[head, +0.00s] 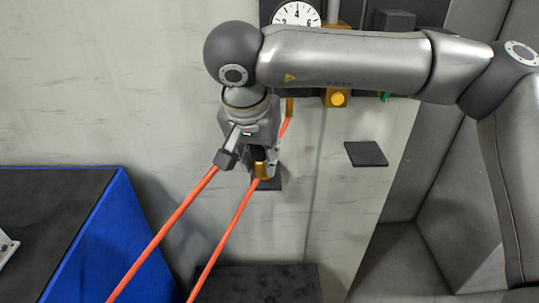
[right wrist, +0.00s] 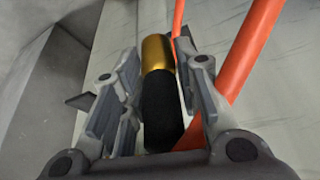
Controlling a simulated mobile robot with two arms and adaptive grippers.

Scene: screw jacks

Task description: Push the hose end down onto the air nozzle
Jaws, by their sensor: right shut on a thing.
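My right gripper (head: 263,166) is shut on the hose end, a black sleeve with a brass collar (head: 262,171). In the right wrist view, the brass collar (right wrist: 158,53) and black sleeve (right wrist: 161,110) lie between the fingers (right wrist: 160,75). An orange hose (head: 233,225) runs down left from around the gripper. A second orange stretch (head: 165,236) runs down left from its left side. A brass fitting (head: 289,106) with orange hose below it hangs under the wall panel. I cannot tell which part is the air nozzle. My left gripper is out of view.
A dial gauge (head: 297,14) and a yellow knob block (head: 337,98) are on the wall behind my right arm. A dark square plate (head: 366,153) is to the right. A blue-edged dark table (head: 75,215) stands at lower left, and a dark slab (head: 255,285) at bottom middle.

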